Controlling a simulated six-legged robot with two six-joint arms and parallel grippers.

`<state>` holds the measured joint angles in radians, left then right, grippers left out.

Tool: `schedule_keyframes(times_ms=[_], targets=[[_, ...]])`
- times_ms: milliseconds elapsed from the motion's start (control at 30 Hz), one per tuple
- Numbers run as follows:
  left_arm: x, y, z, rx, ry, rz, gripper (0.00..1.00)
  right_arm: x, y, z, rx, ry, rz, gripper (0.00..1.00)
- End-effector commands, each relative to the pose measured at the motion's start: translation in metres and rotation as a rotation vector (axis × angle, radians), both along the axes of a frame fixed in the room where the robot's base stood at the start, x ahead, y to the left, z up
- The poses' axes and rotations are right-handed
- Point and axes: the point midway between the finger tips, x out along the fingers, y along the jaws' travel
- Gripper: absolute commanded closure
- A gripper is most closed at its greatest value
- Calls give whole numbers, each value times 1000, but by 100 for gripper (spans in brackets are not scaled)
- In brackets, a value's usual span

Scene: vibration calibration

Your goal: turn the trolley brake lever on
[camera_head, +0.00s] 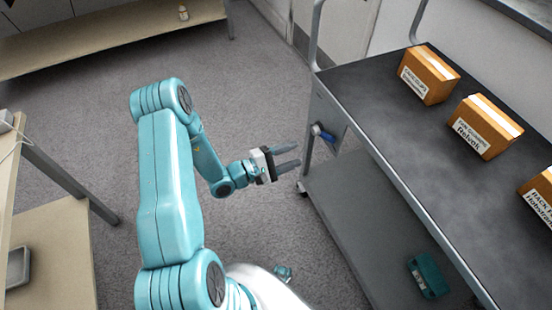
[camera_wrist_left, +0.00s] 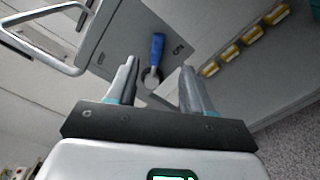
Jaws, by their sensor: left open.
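The trolley (camera_head: 375,115) stands at the right in the head view, with a dark top shelf and a lower shelf. Its brake lever, with a blue handle (camera_head: 325,134), sits on a grey plate at the near left end. In the left wrist view the blue lever (camera_wrist_left: 157,48) shows beyond and between the fingertips, with lettering on the plate on both sides of it. My left gripper (camera_head: 288,157) is open and empty, left of the lever and apart from it. Its fingers also show in the left wrist view (camera_wrist_left: 158,72).
Cardboard boxes (camera_head: 428,80) with labels stand on the trolley top. A teal device (camera_head: 428,276) lies on the lower shelf. A bench (camera_head: 110,36) stands at the back left and a table (camera_head: 45,165) at the left edge. The carpet between is clear.

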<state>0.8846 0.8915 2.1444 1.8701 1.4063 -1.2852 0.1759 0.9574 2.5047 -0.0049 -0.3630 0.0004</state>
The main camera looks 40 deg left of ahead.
Motion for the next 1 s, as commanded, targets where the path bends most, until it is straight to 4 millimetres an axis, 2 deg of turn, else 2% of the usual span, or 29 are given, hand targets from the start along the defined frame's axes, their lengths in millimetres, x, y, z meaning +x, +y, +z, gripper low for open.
schedule_keyframes(times_ms=[100, 300, 900, 1000], targets=[[-23, 11, 0, 0, 3, 4, 49, 0, 0, 1, 0, 0, 0, 57], [-43, 18, 0, 0, 0, 1, 49, 0, 0, 2, 0, 0, 0, 57], [-45, 18, 0, 0, 1, -3, 49, 0, 0, 2, 0, 0, 0, 57], [-46, 6, -3, -10, 22, -46, 49, 0, 0, 2, 0, 0, 0, 57]])
